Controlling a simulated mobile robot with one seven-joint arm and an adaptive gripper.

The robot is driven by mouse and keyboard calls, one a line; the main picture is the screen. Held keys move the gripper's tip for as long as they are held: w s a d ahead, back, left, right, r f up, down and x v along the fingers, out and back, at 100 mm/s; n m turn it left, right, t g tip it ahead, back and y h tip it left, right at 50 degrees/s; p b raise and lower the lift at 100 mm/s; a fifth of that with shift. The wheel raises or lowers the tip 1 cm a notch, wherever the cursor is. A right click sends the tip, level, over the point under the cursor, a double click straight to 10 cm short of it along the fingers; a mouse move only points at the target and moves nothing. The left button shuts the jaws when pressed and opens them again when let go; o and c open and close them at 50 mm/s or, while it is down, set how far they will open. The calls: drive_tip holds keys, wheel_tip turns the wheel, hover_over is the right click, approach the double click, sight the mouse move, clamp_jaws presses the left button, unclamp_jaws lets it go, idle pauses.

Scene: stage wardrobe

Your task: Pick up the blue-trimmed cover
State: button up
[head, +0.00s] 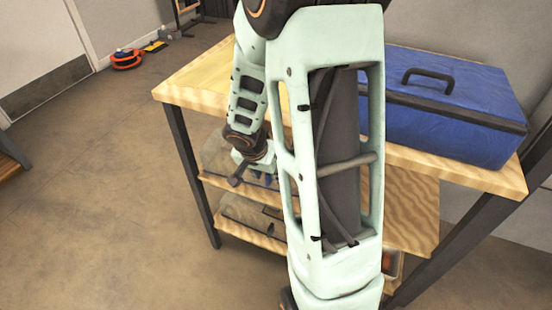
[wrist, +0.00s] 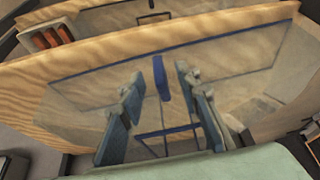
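The blue-trimmed cover (wrist: 235,60) is a flat, see-through panel with blue edging and an upright blue handle (wrist: 160,78). It lies at a wooden shelf in the wrist view. My gripper (wrist: 158,84) is open, its two fingers on either side of the handle with gaps showing. I cannot tell the handle's depth between the fingers. In the head view my gripper (head: 250,176) is at the left end of the bench, by the upper shelf. My arm hides much of the shelves there.
A blue case (head: 430,105) with a black handle sits on the wooden bench top (head: 200,82). Another see-through panel (head: 245,212) is on the lower shelf. Dark metal legs (head: 192,175) stand at the bench corners.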

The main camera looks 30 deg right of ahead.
sight(269, 180)
drive_tip(key=b+x, duration=0.1)
drive_tip(key=x, duration=0.3)
drive_tip(key=shift+d+f+b, duration=0.1)
drive_tip(key=shift+f+b, duration=0.25)
drive_tip(key=shift+b, duration=0.05)
clamp_jaws()
